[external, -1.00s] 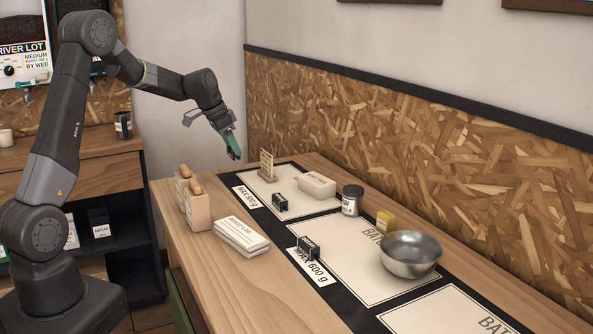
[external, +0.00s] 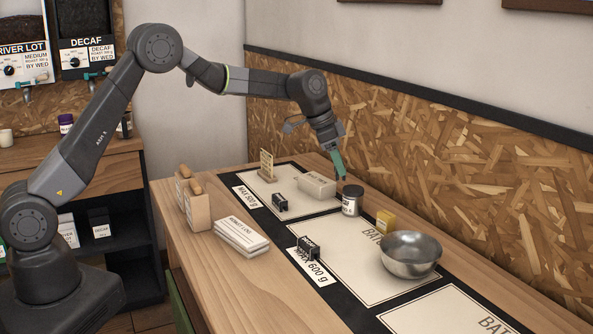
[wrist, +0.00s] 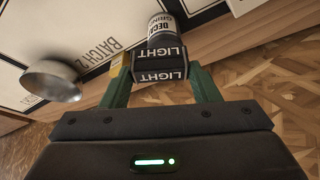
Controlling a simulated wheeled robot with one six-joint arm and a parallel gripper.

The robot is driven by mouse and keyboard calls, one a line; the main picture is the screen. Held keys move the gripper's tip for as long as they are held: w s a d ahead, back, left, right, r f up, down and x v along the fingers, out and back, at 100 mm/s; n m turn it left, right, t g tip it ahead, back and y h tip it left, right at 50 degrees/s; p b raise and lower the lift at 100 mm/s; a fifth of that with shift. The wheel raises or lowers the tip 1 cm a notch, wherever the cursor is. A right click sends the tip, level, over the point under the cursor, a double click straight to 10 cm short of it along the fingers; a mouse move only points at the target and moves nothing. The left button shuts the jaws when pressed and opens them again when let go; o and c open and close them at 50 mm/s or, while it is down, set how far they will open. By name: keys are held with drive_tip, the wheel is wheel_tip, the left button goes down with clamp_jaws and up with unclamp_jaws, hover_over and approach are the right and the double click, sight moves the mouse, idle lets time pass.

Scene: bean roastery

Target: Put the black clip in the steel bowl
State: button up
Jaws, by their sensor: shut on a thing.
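My gripper (external: 339,168) has green fingers and is above the far side of the bench, over the grey tin. In the wrist view my gripper (wrist: 160,72) is shut on a black clip (wrist: 160,66) with white "LIGHT" lettering on two faces. The held clip is too small to make out well in the external view. The steel bowl (external: 410,256) stands upright on the right part of the bench, right of and nearer than my gripper. The steel bowl (wrist: 52,84) also shows at the left of the wrist view. Its visible inside looks empty.
The grey tin (external: 352,200) stands under my gripper, with a yellow block (external: 385,221) between it and the bowl. Two other black clip-like pieces (external: 280,202) (external: 309,248) sit on the mats. A pale block (external: 317,186) and stacked cards (external: 241,236) lie leftward.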

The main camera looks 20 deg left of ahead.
drive_tip(key=s+d+m+p, duration=0.1)
drive_tip(key=s+d+m, duration=0.1)
drive_tip(key=s+d, duration=0.9)
drive_tip(key=m+g+p, duration=0.1)
drive_tip(key=m, duration=0.1)
approach(408, 249)
drive_tip(key=s+d+r, duration=0.3)
drive_tip(key=s+r, duration=0.1)
drive_tip(key=f, duration=0.3)
drive_tip(key=s+f+p, duration=0.1)
drive_tip(key=f, duration=0.1)
drive_tip(key=shift+d+f, duration=0.1)
drive_tip(key=shift+d, duration=0.25)
drive_tip(key=shift+w+f+p, duration=0.1)
drive_tip(key=shift+f+p, duration=0.3)
drive_tip(key=shift+f, duration=2.15)
drive_tip(key=o, duration=0.6)
drive_tip(key=shift+c, duration=0.2)
drive_tip(key=shift+o, duration=0.5)
